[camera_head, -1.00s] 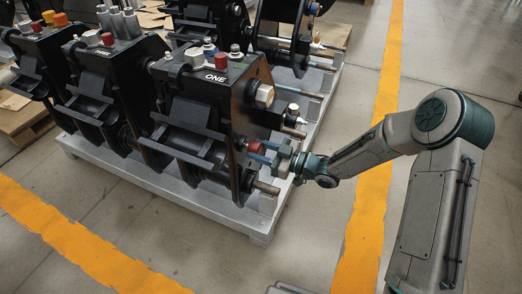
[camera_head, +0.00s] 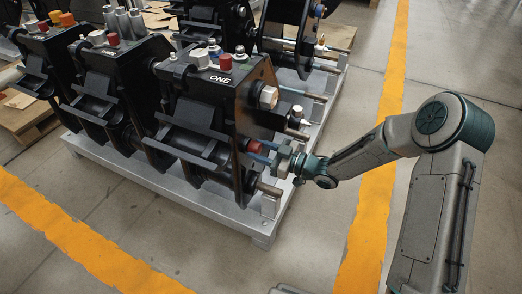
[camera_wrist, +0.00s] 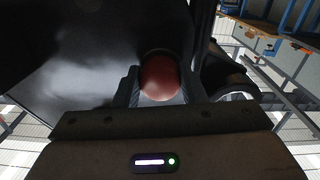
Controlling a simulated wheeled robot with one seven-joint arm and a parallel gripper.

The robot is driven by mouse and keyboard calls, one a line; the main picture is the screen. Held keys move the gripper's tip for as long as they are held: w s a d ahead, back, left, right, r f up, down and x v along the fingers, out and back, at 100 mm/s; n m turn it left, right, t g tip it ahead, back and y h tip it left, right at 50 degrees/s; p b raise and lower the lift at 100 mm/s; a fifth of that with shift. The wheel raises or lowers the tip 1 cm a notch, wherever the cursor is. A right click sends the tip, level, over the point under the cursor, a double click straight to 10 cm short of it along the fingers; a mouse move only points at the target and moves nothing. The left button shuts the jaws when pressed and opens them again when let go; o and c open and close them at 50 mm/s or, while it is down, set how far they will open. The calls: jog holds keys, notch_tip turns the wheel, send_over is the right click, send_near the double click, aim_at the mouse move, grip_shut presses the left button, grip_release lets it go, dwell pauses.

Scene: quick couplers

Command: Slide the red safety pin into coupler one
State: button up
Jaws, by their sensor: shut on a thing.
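Coupler one (camera_head: 212,98) is the black coupler labelled "ONE" at the right end of the front row in the head view. The red safety pin (camera_head: 254,146) shows its red head close against the coupler's right side plate. The red head also fills the middle of the wrist view (camera_wrist: 159,77), between my fingers. My gripper (camera_head: 267,152) is shut on the pin and reaches in from the right. The pin's shaft and the hole are hidden, so I cannot tell how deep the pin sits.
Metal stubs stick out of the side plate above and below my gripper, the lower one (camera_head: 270,189) close by. The couplers stand on a grey pallet (camera_head: 180,193). More black couplers (camera_head: 112,88) stand to the left. The floor at the front is clear, with yellow lines (camera_head: 82,243).

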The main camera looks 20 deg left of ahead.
jog(key=shift+a, duration=0.15)
jog(key=o, duration=0.9)
jog(key=d+p, duration=0.1)
jog(key=d, duration=0.3)
jog(key=d+p, duration=0.1)
jog(key=d, duration=0.4)
jog(key=s+d+p, duration=0.1)
jog(key=d+p, duration=0.1)
jog(key=d, duration=0.2)
jog(key=shift+d, duration=0.4)
